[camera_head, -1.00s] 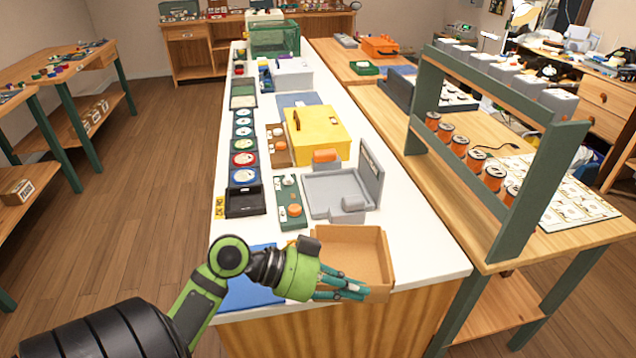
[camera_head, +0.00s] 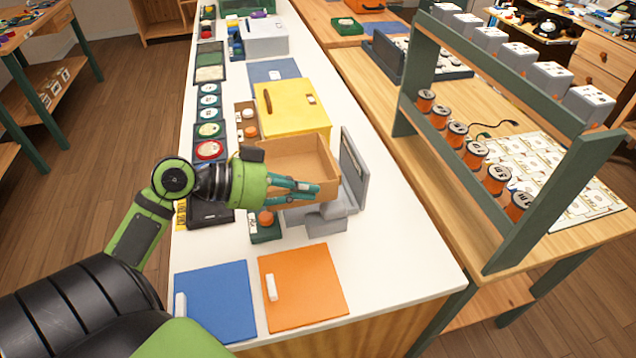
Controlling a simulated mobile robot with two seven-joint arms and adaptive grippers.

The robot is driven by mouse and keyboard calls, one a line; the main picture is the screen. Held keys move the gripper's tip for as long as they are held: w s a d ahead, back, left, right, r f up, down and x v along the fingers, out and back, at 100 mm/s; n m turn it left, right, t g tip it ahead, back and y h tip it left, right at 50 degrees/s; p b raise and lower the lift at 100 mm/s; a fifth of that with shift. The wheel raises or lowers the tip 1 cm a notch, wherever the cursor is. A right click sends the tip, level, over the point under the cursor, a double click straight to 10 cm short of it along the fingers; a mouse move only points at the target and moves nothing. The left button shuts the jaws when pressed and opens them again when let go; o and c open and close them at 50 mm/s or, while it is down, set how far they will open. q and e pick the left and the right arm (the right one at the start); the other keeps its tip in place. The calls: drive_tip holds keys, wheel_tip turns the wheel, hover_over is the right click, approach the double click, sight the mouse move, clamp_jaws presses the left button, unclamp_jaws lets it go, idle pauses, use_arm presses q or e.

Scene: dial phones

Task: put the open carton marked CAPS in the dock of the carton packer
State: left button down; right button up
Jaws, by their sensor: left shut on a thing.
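The open brown carton (camera_head: 298,153) is empty and tops the grey dock of the carton packer (camera_head: 326,223). No CAPS marking shows. My left gripper (camera_head: 305,192) is shut on the carton's near side. The carton covers most of the dock floor; the dock's near grey blocks and its upright plate (camera_head: 355,172) on the right still show. I cannot tell whether the carton touches the dock floor or hangs just above it. My right gripper is out of view.
A yellow box (camera_head: 295,108) stands just behind the carton. A green control panel (camera_head: 265,228) lies left of the dock. A spool rack (camera_head: 540,215) stands at right.

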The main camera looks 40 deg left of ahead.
sight(313, 178)
use_arm(q)
drive_tip(key=w+f, duration=0.1)
drive_tip(key=w, duration=0.1)
drive_tip(key=w+f, duration=0.1)
drive_tip(key=w, duration=0.1)
drive_tip(key=w+a+f+p, duration=0.1)
drive_tip(key=w, duration=0.1)
drive_tip(key=shift+f, duration=0.1)
drive_tip(key=shift+w+a+f, duration=0.2)
drive_tip(key=shift+w+f, duration=0.25)
drive_tip(key=shift+w, duration=0.1)
drive_tip(key=shift+w+a+f, duration=0.15)
drive_tip(key=shift+w+f, duration=0.25)
drive_tip(key=shift+w, duration=0.15)
drive_tip(key=shift+w+f, duration=0.15)
drive_tip(key=shift+w, duration=0.1)
drive_tip(key=shift+f, duration=0.25)
wheel_tip(313, 178, down, 4)
drive_tip(key=shift+a+r+p, duration=0.1)
drive_tip(key=shift+r+p, duration=0.05)
drive_tip(key=shift+p, duration=0.45)
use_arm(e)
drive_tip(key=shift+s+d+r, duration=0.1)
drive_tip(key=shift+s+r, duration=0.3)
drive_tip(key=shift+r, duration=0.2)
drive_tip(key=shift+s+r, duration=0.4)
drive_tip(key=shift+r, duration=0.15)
